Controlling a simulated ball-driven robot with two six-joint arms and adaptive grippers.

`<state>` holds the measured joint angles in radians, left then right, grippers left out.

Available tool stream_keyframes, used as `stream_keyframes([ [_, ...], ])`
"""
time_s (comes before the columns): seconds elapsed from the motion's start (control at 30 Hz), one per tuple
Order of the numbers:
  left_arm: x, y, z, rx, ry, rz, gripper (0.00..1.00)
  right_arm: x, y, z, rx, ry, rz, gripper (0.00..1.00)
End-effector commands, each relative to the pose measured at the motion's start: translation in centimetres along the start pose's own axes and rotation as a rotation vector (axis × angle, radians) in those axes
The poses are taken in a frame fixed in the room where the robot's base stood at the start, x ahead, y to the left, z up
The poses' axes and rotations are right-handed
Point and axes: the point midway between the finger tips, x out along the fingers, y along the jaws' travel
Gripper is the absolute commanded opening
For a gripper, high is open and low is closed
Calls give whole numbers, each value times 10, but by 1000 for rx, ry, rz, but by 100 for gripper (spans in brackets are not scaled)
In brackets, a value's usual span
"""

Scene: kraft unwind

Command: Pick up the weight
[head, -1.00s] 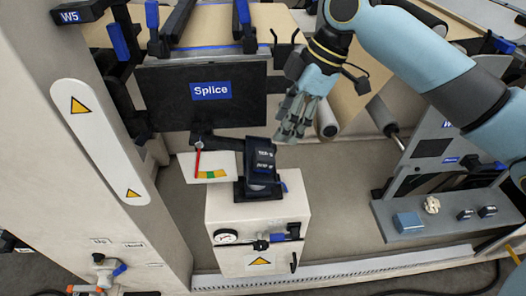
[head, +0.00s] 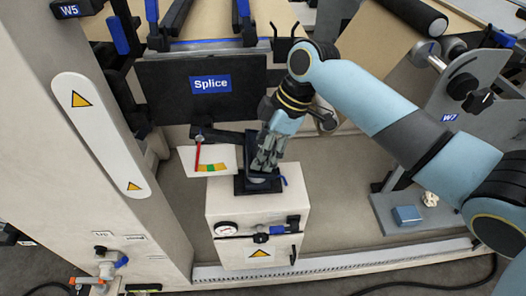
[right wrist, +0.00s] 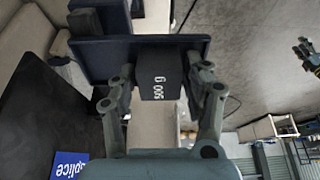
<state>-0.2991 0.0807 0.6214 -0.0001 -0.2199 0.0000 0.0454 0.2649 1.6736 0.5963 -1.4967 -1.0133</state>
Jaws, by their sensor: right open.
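The weight (right wrist: 158,84) is a dark block marked "500 g" in the right wrist view, at the dark plate of the arm mechanism. My right gripper (right wrist: 160,70) is open, with one finger on each side of the weight. Gaps show between the fingers and the block, so I see no firm hold. In the head view my right gripper (head: 263,165) is over the dark stand (head: 258,186) on the pale cabinet, and it hides most of the weight. My left gripper is not clearly in view.
The pale cabinet (head: 228,205) has a gauge (head: 227,229) on its front. A pale card with a red pointer (head: 197,152) stands left of the gripper. The black Splice panel (head: 160,95) is behind. A blue block (head: 407,214) lies on the grey shelf at right.

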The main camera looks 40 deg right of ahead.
Motion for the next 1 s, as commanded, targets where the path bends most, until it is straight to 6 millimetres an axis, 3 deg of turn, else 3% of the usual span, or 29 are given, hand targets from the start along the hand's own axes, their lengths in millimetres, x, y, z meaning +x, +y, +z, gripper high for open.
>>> stream_keyframes([
  [0.07,0,0,0,0,-1,0,40,0,0,0,0,0,0,47],
  [0.43,0,0,1,0,-2,0,40,0,0,0,1,0,0,0],
  [1.0,0,0,2,0,-3,0,40,-12,1,-5,-1,2,3,0],
])
